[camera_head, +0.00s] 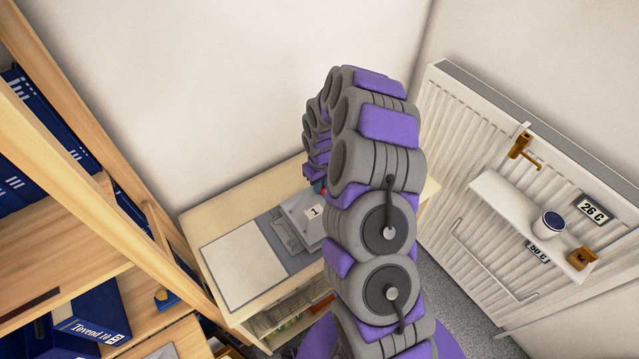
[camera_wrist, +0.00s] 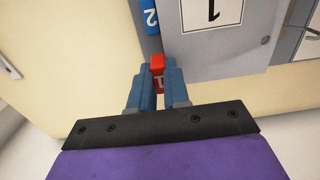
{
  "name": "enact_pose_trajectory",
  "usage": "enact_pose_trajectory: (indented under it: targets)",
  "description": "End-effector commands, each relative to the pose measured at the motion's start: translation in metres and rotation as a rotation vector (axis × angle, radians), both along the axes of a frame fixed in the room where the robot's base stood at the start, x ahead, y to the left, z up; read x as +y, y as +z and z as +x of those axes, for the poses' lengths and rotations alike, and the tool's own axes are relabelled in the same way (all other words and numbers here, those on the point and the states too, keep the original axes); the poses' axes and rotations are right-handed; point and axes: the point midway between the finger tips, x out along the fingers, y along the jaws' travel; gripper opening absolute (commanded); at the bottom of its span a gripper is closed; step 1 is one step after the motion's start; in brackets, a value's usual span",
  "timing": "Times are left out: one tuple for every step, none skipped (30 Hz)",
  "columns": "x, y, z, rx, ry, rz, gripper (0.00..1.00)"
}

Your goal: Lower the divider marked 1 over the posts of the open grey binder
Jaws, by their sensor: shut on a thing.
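The grey divider marked 1 (camera_wrist: 215,62) carries a white label with a black 1, partly cut off at the top of the wrist view. My gripper (camera_wrist: 158,90) is shut on its red tab (camera_wrist: 158,64). In the head view, the divider (camera_head: 300,212) sits tilted above the open grey binder (camera_head: 277,238). A blue tab marked 2 (camera_wrist: 150,18) shows beside the divider's edge. A dark spot, perhaps a hole, shows near the divider's right side.
The binder lies on a pale wooden desk (camera_head: 213,226), with its white page (camera_head: 243,263) at left. A shelf with blue binders (camera_head: 28,165) stands left. A white radiator (camera_head: 462,130) with a small ledge (camera_head: 515,212) stands right.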

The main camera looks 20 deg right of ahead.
Motion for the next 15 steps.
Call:
enact_pose_trajectory:
  targets:
    - [0.0003, -0.0009, -0.0001, 0.000, 0.000, 0.000, 0.00]
    - [0.0005, -0.0013, 0.0000, 0.000, 0.000, -0.001, 0.00]
    - [0.0005, -0.0011, 0.0001, 0.000, 0.000, -0.001, 0.19]
    - [0.0005, -0.0010, 0.0002, 0.000, 0.000, -0.001, 0.22]
    - [0.0005, -0.0010, 0.0001, 0.000, 0.000, -0.001, 0.24]
    - [0.0005, -0.0010, 0.0001, 0.000, 0.000, -0.001, 0.28]
    - [0.0006, -0.0009, 0.0001, 0.000, 0.000, -0.001, 0.31]
    - [0.0008, -0.0010, 0.0000, 0.000, 0.000, -0.001, 0.34]
    - [0.0010, -0.0009, 0.0001, 0.000, 0.000, -0.001, 0.38]
    - [0.0010, -0.0009, 0.0001, 0.000, 0.000, -0.001, 0.41]
    - [0.0010, -0.0009, 0.0001, 0.000, 0.000, -0.001, 0.44]
    - [0.0009, -0.0009, 0.0001, 0.000, 0.000, -0.001, 0.46]
    - [0.0008, -0.0009, 0.0001, 0.000, 0.000, -0.001, 0.46]
    - [0.0007, -0.0009, 0.0001, 0.000, 0.000, -0.001, 0.46]
    - [0.0006, -0.0009, 0.0001, 0.000, 0.000, -0.001, 0.46]
